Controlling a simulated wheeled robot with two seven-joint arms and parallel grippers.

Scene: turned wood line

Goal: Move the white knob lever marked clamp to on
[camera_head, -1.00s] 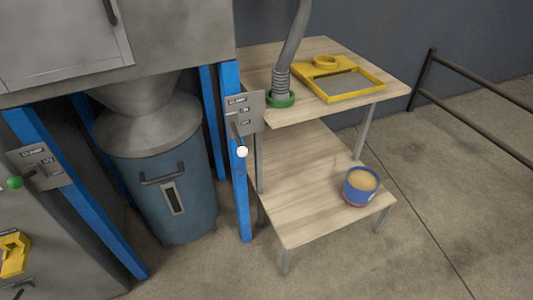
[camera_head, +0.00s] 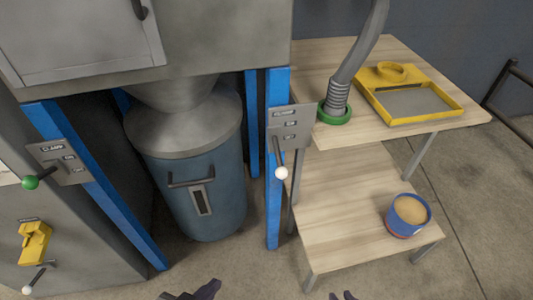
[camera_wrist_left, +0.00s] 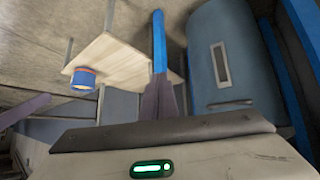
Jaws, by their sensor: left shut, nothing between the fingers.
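The white knob lever (camera_head: 281,173) hangs down from a grey plate (camera_head: 290,124) on a blue post. The plate is marked clamp at the top, with on above off. The lever points down past the off mark. My left gripper (camera_head: 207,290) shows at the bottom edge of the head view, below and left of the knob and apart from it. In the left wrist view its dark fingers (camera_wrist_left: 165,84) are together and empty, before a blue post. My right gripper (camera_head: 345,295) shows only as a small dark tip at the bottom edge.
Another clamp plate (camera_head: 62,162) with a green knob (camera_head: 30,182) is on the left post. A second white knob (camera_head: 27,290) is at lower left by a yellow part. A blue bin (camera_head: 220,195) stands between the posts. A wooden shelf table (camera_head: 335,190) holds a blue tub (camera_head: 408,215).

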